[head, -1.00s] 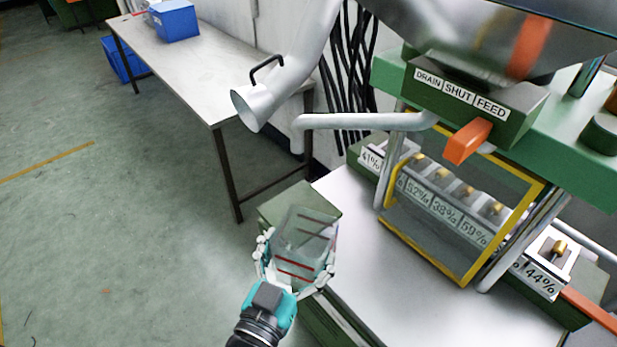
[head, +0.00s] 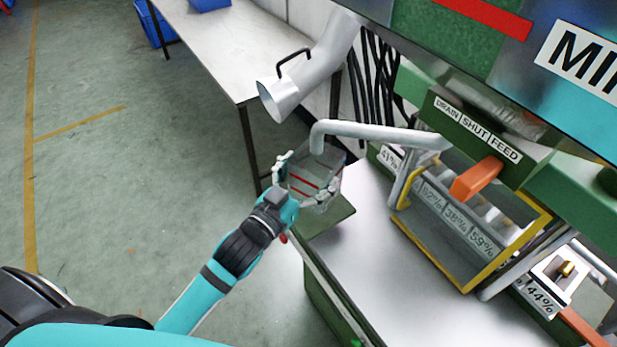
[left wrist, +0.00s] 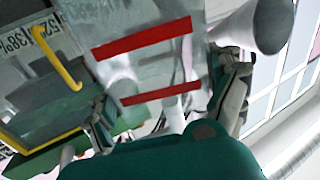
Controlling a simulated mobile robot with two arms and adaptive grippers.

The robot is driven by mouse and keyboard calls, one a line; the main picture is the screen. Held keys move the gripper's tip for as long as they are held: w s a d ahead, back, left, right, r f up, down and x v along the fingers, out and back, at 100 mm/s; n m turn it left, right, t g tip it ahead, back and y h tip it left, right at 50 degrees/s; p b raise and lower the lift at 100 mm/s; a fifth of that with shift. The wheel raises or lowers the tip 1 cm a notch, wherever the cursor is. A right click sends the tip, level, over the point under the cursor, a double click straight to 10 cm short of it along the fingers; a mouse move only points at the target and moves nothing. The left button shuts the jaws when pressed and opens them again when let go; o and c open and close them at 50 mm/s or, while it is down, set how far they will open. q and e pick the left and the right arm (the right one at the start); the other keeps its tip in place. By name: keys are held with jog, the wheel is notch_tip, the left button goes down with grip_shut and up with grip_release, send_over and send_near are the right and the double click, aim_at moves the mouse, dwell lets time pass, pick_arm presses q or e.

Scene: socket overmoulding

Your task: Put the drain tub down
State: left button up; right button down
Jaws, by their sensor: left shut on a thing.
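The drain tub (head: 318,170) is a clear open box with red lines on its side. My left gripper (head: 303,190) is shut on it, with fingers on both sides. In the left wrist view the tub (left wrist: 150,65) fills the upper middle between the fingers (left wrist: 168,105). In the head view it shows over the green ledge (head: 328,219) at the bench's left end, just below the open end of the grey drain pipe (head: 380,130). Its underside is partly hidden by the hand, and I cannot tell the gap to the ledge. My right gripper is out of view.
The machine's orange lever (head: 474,182) and yellow-framed guard (head: 440,249) stand to the right. A wide grey duct (head: 303,85) hangs behind the tub. The white bench top (head: 385,255) is bare in front. A table (head: 225,50) stands at the back left.

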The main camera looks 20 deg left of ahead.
aim_at(303, 190)
pick_arm(q)
jog(key=shift+w+a+f, duration=0.15)
jog(key=shift+a, duration=0.05)
notch_tip(303, 190, down, 2)
jog(key=shift+f, duration=0.15)
jog(key=shift+d+f+p, duration=0.1)
jog(key=shift+f+p, duration=0.2)
jog(key=shift+f, duration=0.25)
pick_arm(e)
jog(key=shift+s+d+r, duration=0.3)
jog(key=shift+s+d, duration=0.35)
pick_arm(q)
jog(key=o, duration=1.4)
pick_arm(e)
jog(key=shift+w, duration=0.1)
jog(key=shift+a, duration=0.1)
pick_arm(q)
jog(key=shift+b+v, duration=1.45)
jog(key=shift+v, duration=4.65)
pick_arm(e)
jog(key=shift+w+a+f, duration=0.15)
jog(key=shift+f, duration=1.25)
